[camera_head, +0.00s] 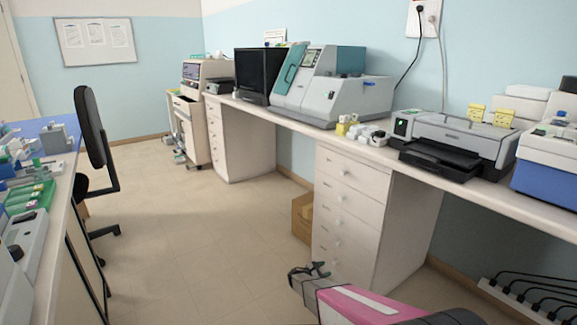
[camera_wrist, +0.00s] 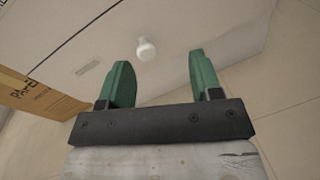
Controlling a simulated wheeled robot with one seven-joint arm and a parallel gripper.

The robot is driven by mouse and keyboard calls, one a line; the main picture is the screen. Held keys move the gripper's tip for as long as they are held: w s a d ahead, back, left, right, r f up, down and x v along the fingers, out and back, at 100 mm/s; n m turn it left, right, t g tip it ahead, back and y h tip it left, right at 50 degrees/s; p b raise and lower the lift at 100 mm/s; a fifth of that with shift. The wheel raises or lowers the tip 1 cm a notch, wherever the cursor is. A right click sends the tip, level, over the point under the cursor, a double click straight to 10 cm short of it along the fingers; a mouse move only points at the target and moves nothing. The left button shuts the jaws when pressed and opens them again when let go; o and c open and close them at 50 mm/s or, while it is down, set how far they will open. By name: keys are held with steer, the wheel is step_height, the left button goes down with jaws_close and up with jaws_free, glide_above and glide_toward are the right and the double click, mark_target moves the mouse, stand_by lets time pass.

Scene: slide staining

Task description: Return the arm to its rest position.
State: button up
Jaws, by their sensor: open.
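My gripper (camera_head: 310,271) shows at the bottom middle of the head view, at the end of my pink and grey arm. It is low, in front of the white drawer cabinet (camera_head: 349,206). In the wrist view my gripper (camera_wrist: 160,75) has its two green fingers spread apart with nothing between them. Beyond the fingers is a pale drawer front with a round white knob (camera_wrist: 146,48). The gripper looks apart from the knob, but the exact gap is hard to tell.
A cardboard box (camera_head: 302,217) stands on the floor beside the cabinet; it also shows in the wrist view (camera_wrist: 38,97). The right counter carries a printer (camera_head: 455,140) and lab machines. A black chair (camera_head: 92,130) stands at the left bench. The floor between is clear.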

steer(key=s+d+r+m+g+y, duration=0.2)
steer(key=s+d+r+m+g, duration=0.25)
steer(key=s+r+m, duration=0.4)
steer(key=s+a+r+m+g+y, duration=0.1)
steer(key=s+a+r+m+y, duration=0.1)
steer(key=s+r, duration=0.6)
steer(key=s+a+r+m+y, duration=0.2)
steer(key=s+r+m+y, duration=0.3)
steer(key=s+r+y, duration=0.2)
steer(key=s+a+r+m+g+y, duration=0.1)
steer(key=s+r+m+y, duration=0.3)
steer(key=s+r, duration=0.5)
step_height(320, 180, up, 2)
steer(key=shift+a+r+g, duration=0.1)
steer(key=shift+a+g, duration=0.25)
steer(key=shift+a, duration=0.45)
steer(key=shift+m, duration=0.25)
